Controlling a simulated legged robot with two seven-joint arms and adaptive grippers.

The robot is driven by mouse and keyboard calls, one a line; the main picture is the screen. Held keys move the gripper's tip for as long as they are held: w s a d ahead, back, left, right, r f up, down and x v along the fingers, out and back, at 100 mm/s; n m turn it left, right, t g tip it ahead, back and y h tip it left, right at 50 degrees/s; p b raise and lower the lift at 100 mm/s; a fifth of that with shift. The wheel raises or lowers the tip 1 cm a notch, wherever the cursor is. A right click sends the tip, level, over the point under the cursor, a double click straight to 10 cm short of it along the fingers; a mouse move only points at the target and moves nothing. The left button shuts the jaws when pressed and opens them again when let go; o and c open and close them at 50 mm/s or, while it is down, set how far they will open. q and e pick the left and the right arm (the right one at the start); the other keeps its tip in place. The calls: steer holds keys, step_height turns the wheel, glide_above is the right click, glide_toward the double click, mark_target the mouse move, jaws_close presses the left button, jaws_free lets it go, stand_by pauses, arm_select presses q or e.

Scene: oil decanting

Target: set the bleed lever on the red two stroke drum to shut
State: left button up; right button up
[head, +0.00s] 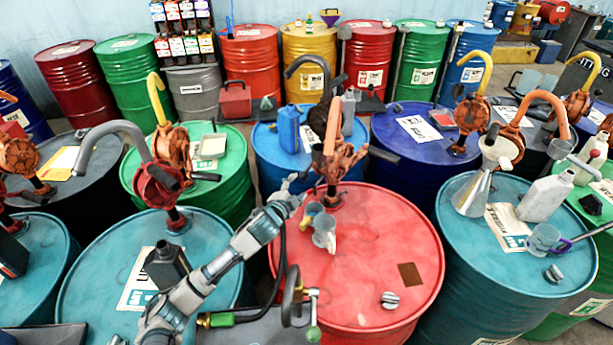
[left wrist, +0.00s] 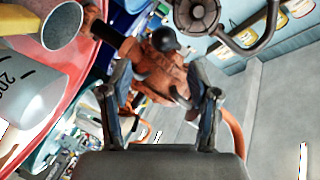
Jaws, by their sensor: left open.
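The red drum (head: 375,245) stands at front centre in the head view. A rusty orange pump (head: 340,160) with an upright orange spout stands at its back left. My left gripper (head: 296,187) is at the left of this pump, above the drum's rim. In the left wrist view, the gripper (left wrist: 158,80) is open, its two fingers either side of the rusty pump body (left wrist: 165,72). A black round knob (left wrist: 163,40) shows beyond the fingertips. I cannot make out which part is the bleed lever. My right gripper is not in view.
A brown patch (head: 410,274) and a grey cap (head: 390,299) are further right.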

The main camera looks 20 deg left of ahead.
mark_target(300, 178)
arm_select(q)
steer(key=x, duration=0.4)
steer(key=shift+w+a+f, duration=0.1)
steer(key=shift+a, duration=0.05)
steer(key=w, duration=0.3)
steer(key=shift+a+f, duration=0.4)
steer(key=shift+w+f, duration=0.1)
steer(key=shift+w, duration=0.4)
steer(key=shift+d, duration=0.6)
steer(key=c, duration=1.2)
steer(key=shift+a, duration=0.25)
jaws_close()
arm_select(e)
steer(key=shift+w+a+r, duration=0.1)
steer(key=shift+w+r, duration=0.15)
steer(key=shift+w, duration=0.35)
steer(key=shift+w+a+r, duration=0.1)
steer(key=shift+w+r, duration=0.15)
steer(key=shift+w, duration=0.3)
